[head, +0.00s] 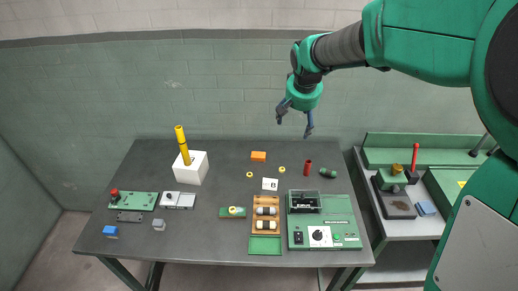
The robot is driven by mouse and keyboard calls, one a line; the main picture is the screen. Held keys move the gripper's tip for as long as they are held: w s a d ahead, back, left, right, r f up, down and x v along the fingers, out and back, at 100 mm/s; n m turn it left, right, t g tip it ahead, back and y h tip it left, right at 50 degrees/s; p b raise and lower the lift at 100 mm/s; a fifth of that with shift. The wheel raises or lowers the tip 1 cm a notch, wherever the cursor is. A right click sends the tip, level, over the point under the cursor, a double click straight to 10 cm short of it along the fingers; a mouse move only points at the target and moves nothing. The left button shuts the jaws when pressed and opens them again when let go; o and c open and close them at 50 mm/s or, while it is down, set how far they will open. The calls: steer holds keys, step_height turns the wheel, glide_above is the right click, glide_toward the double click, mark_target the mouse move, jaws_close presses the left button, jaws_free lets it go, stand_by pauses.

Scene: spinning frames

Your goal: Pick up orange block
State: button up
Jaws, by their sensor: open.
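The orange block (258,156) lies flat near the back edge of the dark table, around the middle of its width. My gripper (295,122) hangs above the table's back part, to the right of the block and higher in the picture. Its two fingers are spread and point down, with nothing between them. The gripper is apart from the block and the block is in full view.
Bare tabletop surrounds the orange block.

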steer(key=w+a+f+p, duration=0.2)
steer(key=w+a+f, duration=0.5)
steer(key=w+f, duration=0.3)
steer(key=w+a+f+p, duration=0.2)
steer(key=w+a+f, duration=0.5)
steer(key=f, duration=0.8)
steer(key=w, duration=0.3)
steer(key=shift+w+a+f+g, duration=0.15)
steer(key=shift+a+f+g, duration=0.05)
steer(key=shift+g, duration=0.2)
steer(key=shift+f, duration=0.15)
glide_above(259, 155)
steer(key=s, duration=0.2)
steer(key=shift+a+f, duration=0.15)
steer(key=shift+f, duration=1.85)
steer(key=shift+a+f, duration=0.1)
steer(key=shift+f, duration=1.85)
steer(key=shift+f+p, duration=0.1)
steer(key=shift+p, duration=0.2)
steer(key=shift+x, duration=2.55)
steer(key=shift+w, duration=0.1)
steer(key=shift+c, duration=0.5)
